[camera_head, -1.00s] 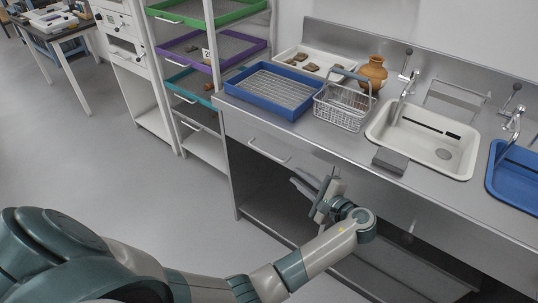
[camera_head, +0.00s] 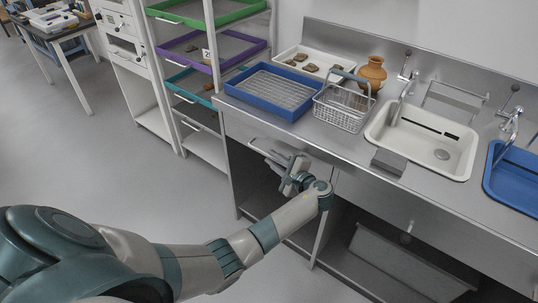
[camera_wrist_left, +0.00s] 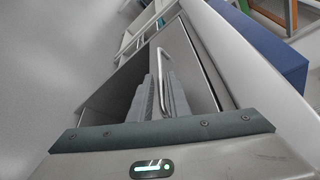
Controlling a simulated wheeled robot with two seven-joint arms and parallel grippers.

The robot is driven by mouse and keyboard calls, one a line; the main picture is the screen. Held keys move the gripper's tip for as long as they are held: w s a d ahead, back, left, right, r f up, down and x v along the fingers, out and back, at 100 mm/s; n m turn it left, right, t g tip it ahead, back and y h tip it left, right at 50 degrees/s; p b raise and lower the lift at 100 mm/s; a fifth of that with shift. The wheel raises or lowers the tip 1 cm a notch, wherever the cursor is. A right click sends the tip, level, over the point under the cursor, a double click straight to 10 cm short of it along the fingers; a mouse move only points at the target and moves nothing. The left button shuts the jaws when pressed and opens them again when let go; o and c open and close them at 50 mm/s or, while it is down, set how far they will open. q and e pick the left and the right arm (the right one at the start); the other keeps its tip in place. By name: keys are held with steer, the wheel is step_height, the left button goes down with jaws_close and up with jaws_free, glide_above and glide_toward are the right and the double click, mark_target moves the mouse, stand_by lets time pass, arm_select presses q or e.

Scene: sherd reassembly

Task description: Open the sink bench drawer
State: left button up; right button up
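The sink bench drawer (camera_head: 238,128) has a grey metal front below the left end of the steel worktop and looks shut. Its bar handle (camera_head: 256,148) is partly hidden by my left gripper (camera_head: 276,163), which is at the handle in the head view. In the left wrist view, the handle (camera_wrist_left: 160,62) runs between the two grey fingers of my left gripper (camera_wrist_left: 160,90). The fingers stand on either side of the bar with a narrow gap visible, so they look open around it. My right gripper is not in view.
On the sink bench (camera_head: 345,148) stand a blue tray (camera_head: 262,108), a wire basket (camera_head: 335,118), a clay jar (camera_head: 372,72) and a white basin (camera_head: 455,160). A rack of coloured trays (camera_head: 203,78) stands left of the bench. The floor in front is clear.

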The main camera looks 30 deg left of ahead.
arm_select(q)
steer(key=shift+x, duration=1.45)
jaws_close()
stand_by(0.4)
